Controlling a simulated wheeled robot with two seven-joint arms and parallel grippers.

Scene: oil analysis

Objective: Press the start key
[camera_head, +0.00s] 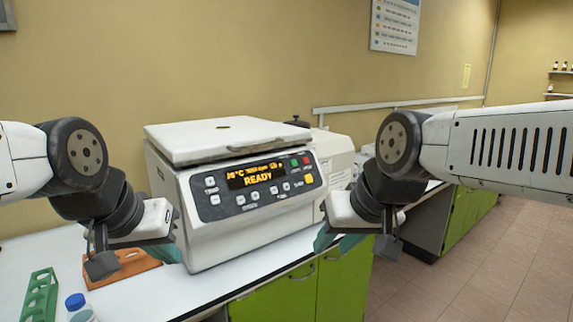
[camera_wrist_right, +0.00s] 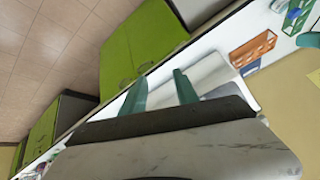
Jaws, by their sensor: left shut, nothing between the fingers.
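The white centrifuge (camera_head: 255,228) stands on the bench with its lid closed. Its dark front panel has a lit display (camera_head: 257,176) reading READY. At the panel's right are a green key (camera_head: 295,162), a red key (camera_head: 306,160) and a yellow key (camera_head: 309,179); their labels are too small to read. My left gripper (camera_head: 168,252) is shut and empty at the machine's left front corner, fingers partly hidden. My right gripper (camera_head: 325,241) is right of the machine, below panel height; its teal fingers stand apart and empty in the wrist view (camera_wrist_right: 160,90).
An orange rack (camera_head: 128,266), a green rack (camera_head: 40,296) and a blue-capped bottle (camera_head: 75,302) are at the bench's left. Green cabinets (camera_head: 342,285) are below the bench edge. Another white device (camera_head: 333,158) stands behind at the right.

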